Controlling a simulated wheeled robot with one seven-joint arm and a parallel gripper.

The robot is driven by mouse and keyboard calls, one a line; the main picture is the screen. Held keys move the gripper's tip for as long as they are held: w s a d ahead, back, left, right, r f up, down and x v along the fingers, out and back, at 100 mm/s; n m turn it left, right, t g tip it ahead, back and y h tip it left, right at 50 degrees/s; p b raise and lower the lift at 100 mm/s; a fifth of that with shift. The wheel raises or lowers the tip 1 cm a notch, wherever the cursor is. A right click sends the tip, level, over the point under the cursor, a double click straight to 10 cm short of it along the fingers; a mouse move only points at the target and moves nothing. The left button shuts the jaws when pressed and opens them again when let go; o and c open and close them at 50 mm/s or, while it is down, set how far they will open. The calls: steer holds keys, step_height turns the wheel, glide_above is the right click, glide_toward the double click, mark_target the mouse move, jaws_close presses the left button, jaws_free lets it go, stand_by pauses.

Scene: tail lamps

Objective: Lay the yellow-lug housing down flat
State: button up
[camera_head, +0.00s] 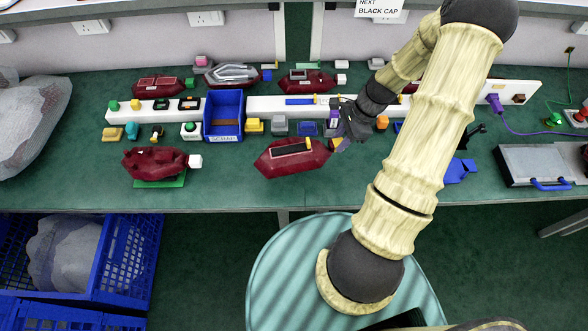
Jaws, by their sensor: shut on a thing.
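The yellow-lug housing (283,165) is a dark red, pointed body with a black slot in its upper face and a small yellow lug at the slot's right end. It is near the bench's front edge, tilted, with its right end higher. My gripper (338,142) is at that right end and is shut on the housing. The fingertips are small and partly hidden by the wrist. I cannot tell whether the housing's lower side touches the bench.
A green bench (230,196) carries a white rail (262,104) with small coloured parts. A blue scrap bin (223,130) stands left of the housing. Another red housing (152,166) sits on a green pad further left. A grey box (540,163) is at right. Bare bench lies around the housing's front.

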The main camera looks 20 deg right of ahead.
steer(key=shift+s+d+r+m+t, duration=0.2)
steer(key=shift+s+d+m+t, duration=0.3)
steer(key=shift+d+m, duration=0.45)
steer(key=shift+a, duration=0.15)
steer(key=shift+f, duration=2.95)
step_height(320, 180, down, 4)
steer(key=shift+f+p, duration=0.1)
steer(key=shift+p, duration=0.3)
steer(key=o, duration=1.1)
